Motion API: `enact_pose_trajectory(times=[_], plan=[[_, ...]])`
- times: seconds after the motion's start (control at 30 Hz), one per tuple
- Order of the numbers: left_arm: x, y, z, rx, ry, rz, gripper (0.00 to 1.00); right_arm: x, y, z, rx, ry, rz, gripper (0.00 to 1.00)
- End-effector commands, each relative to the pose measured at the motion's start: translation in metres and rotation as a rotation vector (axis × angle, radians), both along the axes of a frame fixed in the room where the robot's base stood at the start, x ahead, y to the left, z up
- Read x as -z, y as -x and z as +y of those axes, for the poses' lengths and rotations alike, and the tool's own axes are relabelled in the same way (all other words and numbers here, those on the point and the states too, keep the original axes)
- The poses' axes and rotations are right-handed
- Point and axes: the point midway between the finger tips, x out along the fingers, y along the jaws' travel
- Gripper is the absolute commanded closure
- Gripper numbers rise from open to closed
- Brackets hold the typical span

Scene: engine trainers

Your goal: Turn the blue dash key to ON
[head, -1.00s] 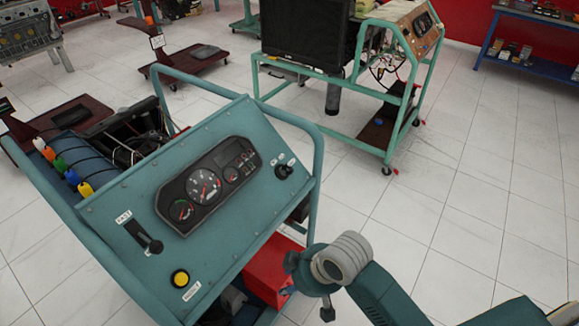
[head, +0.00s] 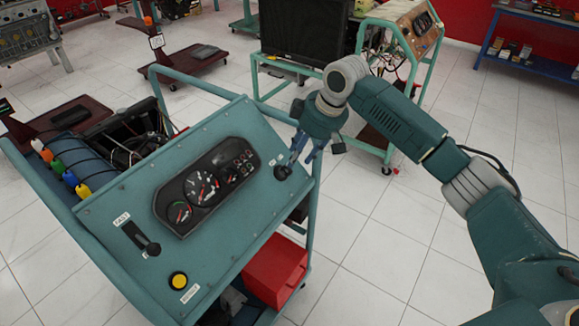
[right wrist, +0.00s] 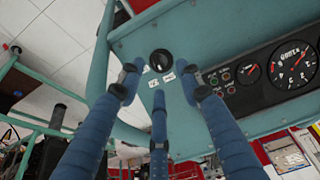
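The dash key switch is a small dark round knob (head: 282,172) near the right edge of the blue-green dash panel (head: 225,240). In the right wrist view the black key switch (right wrist: 160,61) sits just beyond the fingertips, with small white labels beside it. My right gripper (head: 297,158) reaches in from the right, beside and just above the knob. Its blue fingers (right wrist: 160,82) are spread with nothing between them; I cannot tell whether any finger touches the switch. The switch's exact setting is too small to read. My left gripper is out of view.
The panel also bears a gauge cluster (head: 208,187), a black lever (head: 142,238) and a yellow button (head: 178,281). The trolley's tube frame (head: 318,185) rises close to the knob's right. A red box (head: 275,270) sits below. Another engine stand stands behind.

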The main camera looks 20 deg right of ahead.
Motion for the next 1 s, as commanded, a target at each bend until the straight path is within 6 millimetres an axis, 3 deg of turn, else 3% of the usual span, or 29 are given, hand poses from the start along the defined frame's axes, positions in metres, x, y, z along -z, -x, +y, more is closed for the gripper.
enact_pose_trajectory(times=[0.07,0.17,0.7,1.0], plan=[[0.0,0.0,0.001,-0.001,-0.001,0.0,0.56,-0.012,-0.007,-0.008,0.013,-0.003,-0.004,0.65],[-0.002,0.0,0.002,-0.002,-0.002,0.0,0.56,-0.012,-0.01,-0.009,0.018,-0.007,-0.004,0.65],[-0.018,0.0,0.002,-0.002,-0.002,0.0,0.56,0.07,-0.037,0.013,0.017,-0.007,-0.005,0.65],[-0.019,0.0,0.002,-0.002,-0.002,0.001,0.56,0.083,-0.041,0.015,0.017,-0.007,-0.008,0.65]])
